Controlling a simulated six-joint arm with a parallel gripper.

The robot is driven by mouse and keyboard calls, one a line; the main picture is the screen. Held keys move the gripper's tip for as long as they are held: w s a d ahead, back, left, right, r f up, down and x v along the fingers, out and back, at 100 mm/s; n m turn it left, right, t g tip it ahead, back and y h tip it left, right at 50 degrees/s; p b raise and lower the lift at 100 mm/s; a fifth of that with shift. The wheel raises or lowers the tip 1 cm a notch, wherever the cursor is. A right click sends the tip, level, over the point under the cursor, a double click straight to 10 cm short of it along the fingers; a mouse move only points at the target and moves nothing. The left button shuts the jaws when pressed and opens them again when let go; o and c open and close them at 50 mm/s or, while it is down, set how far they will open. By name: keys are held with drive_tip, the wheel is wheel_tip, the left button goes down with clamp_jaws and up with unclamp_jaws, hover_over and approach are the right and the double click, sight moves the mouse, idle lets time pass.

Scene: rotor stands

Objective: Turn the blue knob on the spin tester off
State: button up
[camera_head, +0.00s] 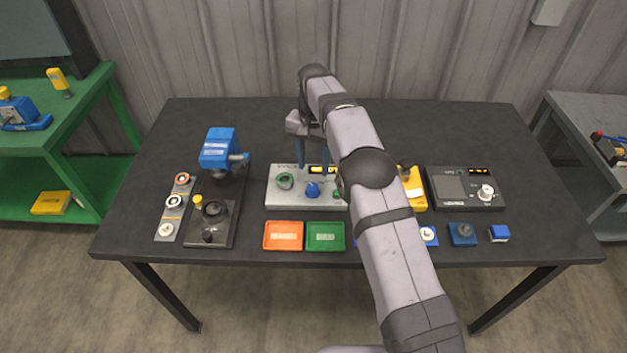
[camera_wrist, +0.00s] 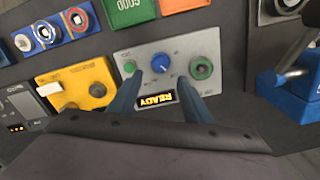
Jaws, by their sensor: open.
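The spin tester (camera_head: 300,202) is a light grey box in the middle of the table; it also shows upside down in the wrist view (camera_wrist: 204,44). Its blue knob (camera_head: 313,190) sits between a green ring (camera_head: 285,181) and a small green button (camera_wrist: 129,67). In the wrist view the blue knob (camera_wrist: 162,63) has a small white mark, and a lit display (camera_wrist: 156,99) reads READY. My gripper (camera_head: 313,168) is open and empty, pointing down over the tester. In the wrist view its fingertips (camera_wrist: 160,78) lie either side of the knob, apart from it.
Orange (camera_head: 283,236) and green (camera_head: 325,236) trays lie in front of the tester. A black stand with a blue head (camera_head: 219,149) is at left. A yellow device (camera_head: 413,188) and a black box (camera_head: 464,188) are at right. The table's back is mostly clear.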

sight(314, 185)
drive_tip(key=shift+m, duration=0.7)
drive_tip(key=shift+f+p, duration=1.4)
drive_tip(key=shift+f, duration=2.3)
drive_tip(key=shift+c, duration=0.7)
drive_tip(key=c, duration=0.9)
